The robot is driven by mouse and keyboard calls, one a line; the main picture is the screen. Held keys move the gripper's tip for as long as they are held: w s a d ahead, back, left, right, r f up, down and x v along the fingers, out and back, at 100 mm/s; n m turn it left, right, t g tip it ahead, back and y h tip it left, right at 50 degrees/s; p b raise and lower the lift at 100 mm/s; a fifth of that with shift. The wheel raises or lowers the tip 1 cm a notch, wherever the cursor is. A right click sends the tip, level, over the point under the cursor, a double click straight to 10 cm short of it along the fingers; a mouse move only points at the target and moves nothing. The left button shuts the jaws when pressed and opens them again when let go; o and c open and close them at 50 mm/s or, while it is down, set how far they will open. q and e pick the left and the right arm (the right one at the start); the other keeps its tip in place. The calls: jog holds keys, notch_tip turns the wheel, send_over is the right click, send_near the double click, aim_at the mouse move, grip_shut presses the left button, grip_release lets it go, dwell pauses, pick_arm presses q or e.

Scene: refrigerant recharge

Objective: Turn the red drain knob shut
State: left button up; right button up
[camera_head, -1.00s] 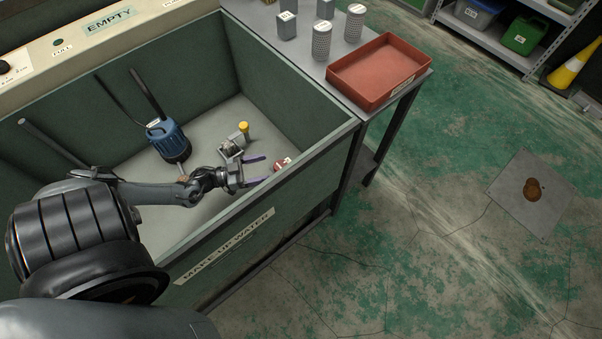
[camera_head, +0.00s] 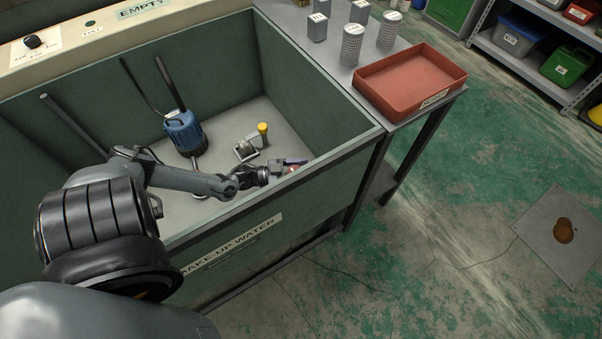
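The red drain knob (camera_head: 293,169) is low in the right end of the green make-up water tank (camera_head: 330,172), close to the front wall. Only a small part of its red and white surface shows, and the rest is hidden by the gripper and the tank rim. My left gripper (camera_head: 292,164) reaches over the front wall into the tank and is at the knob. My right gripper is not in view.
A blue pump (camera_head: 184,133) stands on the tank floor, left of a metal fitting with a yellow cap (camera_head: 262,128). A red tray (camera_head: 408,82) and several grey canisters (camera_head: 352,45) stand on the side bench. The floor at right is open around a stained plate (camera_head: 558,236).

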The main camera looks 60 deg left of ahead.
pick_arm(q)
jog(key=c, duration=1)
jog(key=shift+o, duration=0.2)
jog(key=shift+m+h, duration=0.3)
jog(key=shift+h, duration=0.1)
jog(key=shift+d+m+g+h+b, duration=0.15)
jog(key=shift+m+g+h+b, duration=0.3)
jog(key=shift+m+g+h, duration=0.5)
jog(key=m+g+h+b, duration=0.2)
jog(key=h, duration=0.1)
jog(key=shift+d+f, duration=0.15)
jog(key=m+g+h+b, duration=0.1)
jog(key=m+g+b, duration=0.1)
jog(key=m+g+h+b, duration=0.1)
jog(key=g+h+b, duration=0.1)
jog(key=b, duration=0.1)
jog(key=shift+s+d+m+g, duration=0.15)
jog(key=shift+s+m+g, duration=0.1)
jog(key=shift+s+m, duration=0.1)
jog(key=shift+s+m+g+h+b, duration=0.15)
jog(key=shift+m+g+h+b, duration=0.4)
jog(key=shift+g+b, duration=0.3)
